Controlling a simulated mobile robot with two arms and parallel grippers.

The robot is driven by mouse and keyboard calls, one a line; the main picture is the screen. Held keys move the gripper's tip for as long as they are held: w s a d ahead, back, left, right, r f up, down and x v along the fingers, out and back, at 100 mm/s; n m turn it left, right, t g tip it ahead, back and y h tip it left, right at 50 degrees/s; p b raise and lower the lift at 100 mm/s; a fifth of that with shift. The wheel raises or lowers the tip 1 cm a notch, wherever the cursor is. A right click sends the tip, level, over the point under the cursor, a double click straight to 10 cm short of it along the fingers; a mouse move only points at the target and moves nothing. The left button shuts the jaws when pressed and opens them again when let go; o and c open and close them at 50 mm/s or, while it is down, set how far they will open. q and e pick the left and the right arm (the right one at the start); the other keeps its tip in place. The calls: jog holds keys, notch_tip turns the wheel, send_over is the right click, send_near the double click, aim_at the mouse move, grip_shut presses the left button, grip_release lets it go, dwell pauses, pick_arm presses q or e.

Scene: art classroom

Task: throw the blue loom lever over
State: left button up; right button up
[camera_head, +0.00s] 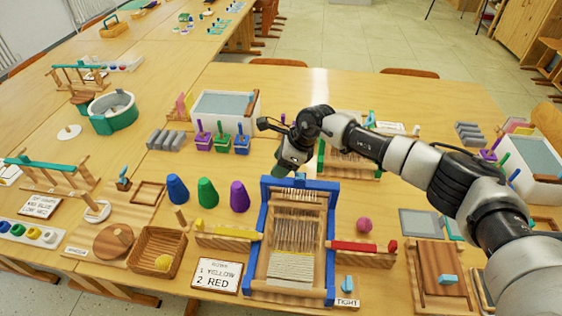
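The blue-framed loom (331,245) stands upright on the table in the middle, with pale warp threads and a woven strip at its lower end. A small light-blue piece (299,177) shows at its top bar, perhaps the lever; I cannot tell which way it leans. My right gripper (288,160) comes in from the right and hangs just behind and above the loom's top bar. Its fingers are small and partly hidden, so I cannot tell whether they are open, or whether they touch the loom. My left gripper is not in view.
A yellow shuttle (228,232) lies left of the loom and a red one (362,247) right. Blue, green and purple cones (207,192) stand left. A sign (216,274) reads yellow, red. A light-blue knob (347,284) sits near the "TIGHT" label (346,302). My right arm crosses the right side.

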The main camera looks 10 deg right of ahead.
aim_at(300, 175)
jog(key=shift+o, duration=1.4)
jog(key=shift+r, duration=0.1)
jog(key=b+v, duration=0.2)
jog(key=v, duration=0.8)
jog(key=shift+d+r, duration=0.15)
jog(key=shift+r, duration=0.15)
